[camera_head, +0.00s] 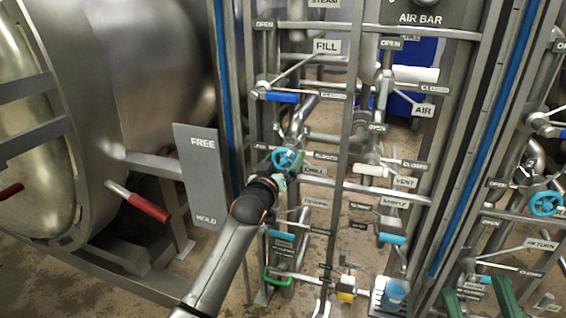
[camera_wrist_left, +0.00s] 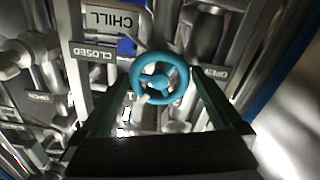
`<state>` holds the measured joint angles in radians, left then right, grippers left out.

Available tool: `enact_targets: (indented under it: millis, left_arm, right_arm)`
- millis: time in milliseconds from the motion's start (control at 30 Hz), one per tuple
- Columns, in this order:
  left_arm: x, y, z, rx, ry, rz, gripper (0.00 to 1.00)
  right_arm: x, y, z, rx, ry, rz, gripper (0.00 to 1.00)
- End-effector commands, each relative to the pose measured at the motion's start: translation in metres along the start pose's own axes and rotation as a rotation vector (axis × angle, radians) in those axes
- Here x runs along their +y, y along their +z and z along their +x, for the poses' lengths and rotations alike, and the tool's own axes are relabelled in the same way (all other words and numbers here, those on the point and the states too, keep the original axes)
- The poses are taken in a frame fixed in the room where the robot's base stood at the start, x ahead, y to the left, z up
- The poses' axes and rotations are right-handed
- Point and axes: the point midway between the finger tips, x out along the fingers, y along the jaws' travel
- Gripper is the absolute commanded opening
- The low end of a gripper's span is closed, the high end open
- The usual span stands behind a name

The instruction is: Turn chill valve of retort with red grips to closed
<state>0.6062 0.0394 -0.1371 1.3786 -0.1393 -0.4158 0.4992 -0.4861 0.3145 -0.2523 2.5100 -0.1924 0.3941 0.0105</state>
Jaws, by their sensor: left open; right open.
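The retort with red grips (camera_head: 150,207) stands at the left. My left gripper (camera_head: 284,172) is at the handwheel, its wrist covering part of the pipework. In the left wrist view the handwheel (camera_wrist_left: 160,78) sits between the two open fingers, with a CLOSED plate (camera_wrist_left: 95,52) to its left and an OPEN plate (camera_wrist_left: 216,73) to its right. Contact with the rim cannot be told. My right gripper (camera_head: 478,296) shows two green fingers apart at the lower right, holding nothing visible.
A grey FREE/HOLD panel (camera_head: 202,175) stands left of my left arm. Upright posts and pipes with FILL, AIR and VENT levers crowd the rack. Another blue handwheel (camera_head: 546,204) is at the right. A green handle (camera_head: 278,280) is below my left wrist.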

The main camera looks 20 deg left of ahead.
Motion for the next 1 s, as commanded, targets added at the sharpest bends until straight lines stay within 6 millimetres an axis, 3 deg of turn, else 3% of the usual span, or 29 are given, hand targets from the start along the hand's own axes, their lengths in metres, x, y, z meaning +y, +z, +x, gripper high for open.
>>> enact_targets:
  millis: [167, 800, 1000]
  left_arm:
    - [0.0002, 0.0001, -0.0001, 0.0, 0.0, 0.0, 0.99]
    - [0.0002, 0.0006, -0.0004, -0.001, 0.0, 0.0, 0.29]
    - [0.0004, -0.0001, -0.0004, -0.001, 0.0, 0.015, 0.29]
  right_arm:
    - [0.0001, -0.0001, 0.0002, -0.001, 0.002, 0.002, 0.5]
    - [0.0001, 0.0, 0.0002, -0.001, 0.004, 0.004, 0.5]
    - [0.0012, -0.0021, 0.0023, -0.001, 0.005, 0.005, 0.5]
